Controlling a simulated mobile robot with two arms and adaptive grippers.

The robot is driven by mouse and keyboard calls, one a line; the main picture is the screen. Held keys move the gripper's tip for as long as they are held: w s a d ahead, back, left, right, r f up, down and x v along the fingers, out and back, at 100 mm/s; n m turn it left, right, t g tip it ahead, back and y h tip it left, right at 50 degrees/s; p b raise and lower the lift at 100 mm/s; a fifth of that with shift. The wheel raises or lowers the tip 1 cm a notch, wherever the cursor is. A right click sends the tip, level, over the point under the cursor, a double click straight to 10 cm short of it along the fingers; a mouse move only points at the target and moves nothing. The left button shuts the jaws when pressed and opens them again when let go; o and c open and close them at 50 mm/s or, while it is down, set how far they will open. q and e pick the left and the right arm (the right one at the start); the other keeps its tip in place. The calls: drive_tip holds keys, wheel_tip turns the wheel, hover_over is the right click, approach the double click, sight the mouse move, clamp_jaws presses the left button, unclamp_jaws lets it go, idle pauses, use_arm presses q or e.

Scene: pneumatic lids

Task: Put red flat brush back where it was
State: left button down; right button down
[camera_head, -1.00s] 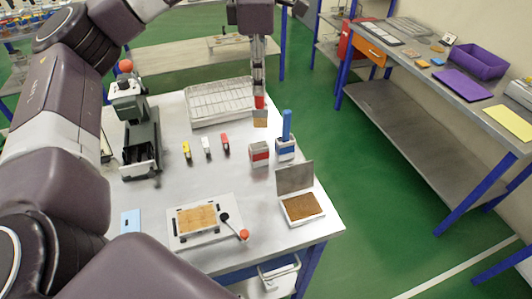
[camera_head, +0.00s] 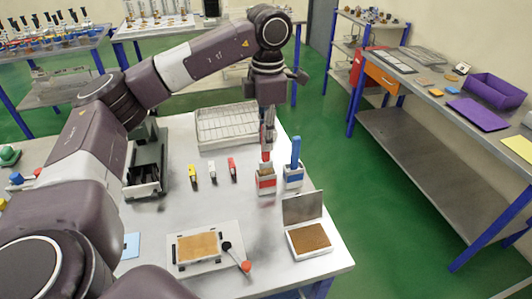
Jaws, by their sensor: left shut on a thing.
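My left gripper (camera_head: 268,146) points down and is shut on the red flat brush (camera_head: 266,156). Only a short red part of the brush shows below the fingers. Its bristle end is hidden, seemingly inside the red-banded holder (camera_head: 265,182) directly below. I cannot tell whether the brush rests on the holder's bottom. My right gripper is not in view.
A blue brush (camera_head: 295,152) stands in a blue-banded holder (camera_head: 293,177) close on the right. A wire tray (camera_head: 226,126) lies behind. An open-lidded box (camera_head: 309,239) and a clamped plate (camera_head: 199,246) are in front.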

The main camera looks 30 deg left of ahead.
sight(266, 160)
use_arm(q)
wheel_tip(266, 160, down, 5)
drive_tip(key=shift+r+p, duration=0.1)
drive_tip(key=shift+p, duration=0.35)
drive_tip(key=shift+f, duration=0.2)
drive_tip(key=shift+f, duration=0.2)
drive_tip(key=c, duration=1.9)
unclamp_jaws()
drive_tip(key=shift+r, duration=0.1)
drive_tip(key=shift+c, duration=0.2)
